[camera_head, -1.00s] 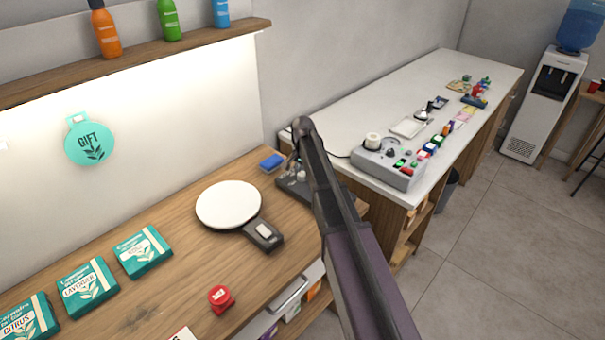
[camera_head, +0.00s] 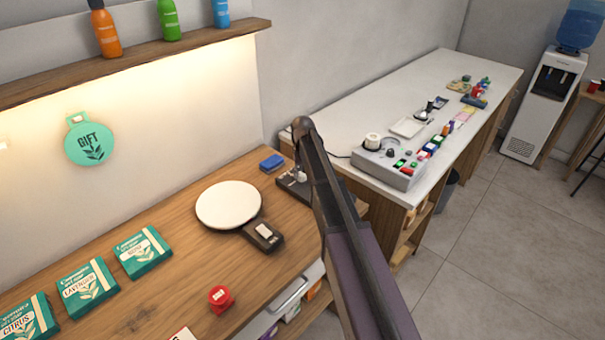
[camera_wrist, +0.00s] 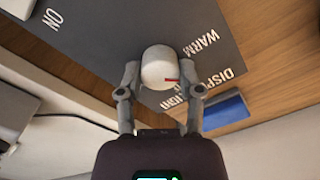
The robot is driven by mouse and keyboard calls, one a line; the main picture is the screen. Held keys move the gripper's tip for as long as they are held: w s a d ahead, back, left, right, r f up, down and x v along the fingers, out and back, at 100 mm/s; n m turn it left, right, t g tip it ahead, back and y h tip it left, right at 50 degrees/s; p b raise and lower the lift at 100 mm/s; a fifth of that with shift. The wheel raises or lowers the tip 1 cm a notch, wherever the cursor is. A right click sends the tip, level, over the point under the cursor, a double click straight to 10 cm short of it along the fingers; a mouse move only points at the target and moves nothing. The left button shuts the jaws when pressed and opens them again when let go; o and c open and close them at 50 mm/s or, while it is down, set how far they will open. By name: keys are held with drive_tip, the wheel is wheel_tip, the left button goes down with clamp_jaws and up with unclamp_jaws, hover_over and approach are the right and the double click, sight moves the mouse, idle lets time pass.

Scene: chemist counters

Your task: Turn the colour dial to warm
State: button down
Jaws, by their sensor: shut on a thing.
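The colour dial (camera_wrist: 158,62) is a white round knob with a red mark, on a dark grey panel (camera_wrist: 100,35) lettered ON, WARM and DISPLAY LIGHT. In the wrist view my gripper (camera_wrist: 162,80) has one finger on each side of the knob and is shut on it. The red mark points to the right in that view, toward the side with the WARM lettering. In the head view the panel (camera_head: 287,187) lies at the right end of the wooden counter, partly hidden by my arm. The wall under the shelf glows warm yellow.
A blue block (camera_head: 272,162) lies beside the panel; a white round plate with a dark handle (camera_head: 228,205) is to the left. A red object (camera_head: 221,298) and teal boxes (camera_head: 142,253) stand nearer. A white counter (camera_head: 345,110) holds a grey device (camera_head: 388,165).

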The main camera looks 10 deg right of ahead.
drive_tip(key=shift+n, duration=1.5)
drive_tip(key=shift+c, duration=1.3)
unclamp_jaws()
drive_tip(key=s+m, duration=0.2)
drive_tip(key=s, duration=2.7)
drive_tip(key=shift+d+m, duration=0.15)
drive_tip(key=shift+m, duration=0.25)
drive_tip(key=shift+s, duration=0.1)
